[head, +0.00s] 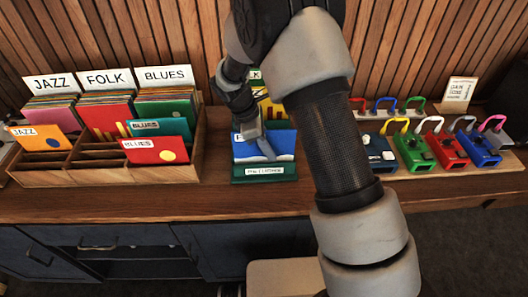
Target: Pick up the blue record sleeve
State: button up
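A blue record sleeve (284,143) with a pale shape along its lower part and a partly covered white label stands in a small green stand (236,179) at the middle of the counter. My gripper (262,142) points down at the sleeve and overlaps its top and middle in the head view. A finger shows in front of the blue face. The gap between the fingers is hidden, so I cannot tell whether they touch or grip the sleeve.
Behind the blue sleeve is a yellow sleeve (272,112). A wooden crate (60,178) with JAZZ, FOLK and BLUES sleeves stands at left. At right, several coloured pedals with cables sit on a wooden board (478,172). The front counter strip is clear.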

jog(key=shift+f, duration=0.1)
dwell(0.3)
grip_shut()
